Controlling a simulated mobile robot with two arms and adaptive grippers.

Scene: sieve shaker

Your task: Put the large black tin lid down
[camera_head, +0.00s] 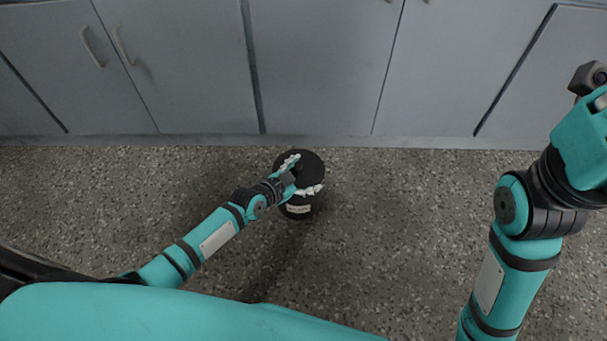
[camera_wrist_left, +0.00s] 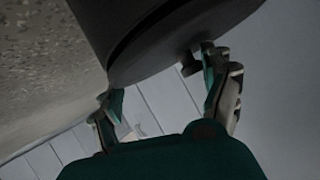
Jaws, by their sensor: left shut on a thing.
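The large black tin (camera_head: 299,209) stands on the speckled floor and has a pale label on its side. Its black lid (camera_head: 312,163) is at the top of the tin. My left gripper (camera_head: 305,177) is over the lid with its fingers spread across it, shut on it. In the left wrist view the lid (camera_wrist_left: 190,45) is between the fingers of the gripper (camera_wrist_left: 160,82), and a dark seam separates it from the tin body (camera_wrist_left: 130,14). I cannot tell whether the lid is fully seated. My right arm is at the right edge; its fingers are not visible.
Grey cabinets (camera_head: 320,70) with closed doors stand along the back, just behind the tin. The floor (camera_head: 400,210) is clear to the right and left of the tin.

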